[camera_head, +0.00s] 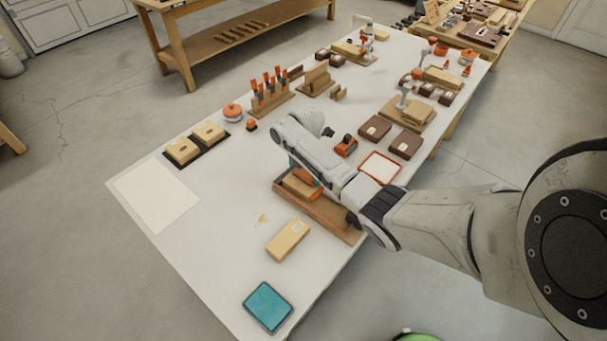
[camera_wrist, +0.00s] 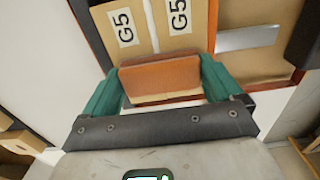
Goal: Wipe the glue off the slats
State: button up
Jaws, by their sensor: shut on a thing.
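My gripper (camera_wrist: 160,85) has teal fingers and is shut on an orange-brown block (camera_wrist: 160,76) with a pale lower edge. In the head view my arm mostly covers the gripper, at the wooden tray (camera_head: 335,222). Just beyond the block in the wrist view are two pale wooden slats marked G5: a left slat (camera_wrist: 122,40) and a right slat (camera_wrist: 180,35).
A tan block with a white label (camera_head: 288,240) and a teal pad (camera_head: 268,306) lie on the near table. A small yellowish patch (camera_head: 262,218) is beside the tan block. A white sheet (camera_head: 157,195) lies left. Orange-handled tools (camera_head: 270,85) stand in a rack farther back.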

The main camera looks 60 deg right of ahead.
jog(key=shift+d, duration=0.15)
jog(key=shift+s+d+b, duration=0.3)
jog(key=shift+d+b, duration=0.05)
jog(key=shift+d, duration=0.6)
jog(key=shift+d, duration=0.1)
jog(key=shift+s+d+b, duration=0.25)
jog(key=shift+d+b, duration=0.3)
jog(key=shift+d, duration=0.4)
jog(key=shift+d, duration=0.1)
jog(key=shift+s+d+b, duration=0.2)
jog(key=shift+d+b, duration=0.25)
jog(key=shift+d, duration=0.45)
jog(key=shift+r, duration=0.1)
jog(key=shift+w+a+p, duration=0.25)
jog(key=shift+a+p, duration=0.55)
jog(key=shift+a, duration=0.35)
jog(key=shift+w+a+p, duration=0.25)
jog(key=shift+a+p, duration=0.5)
jog(key=shift+a, duration=0.35)
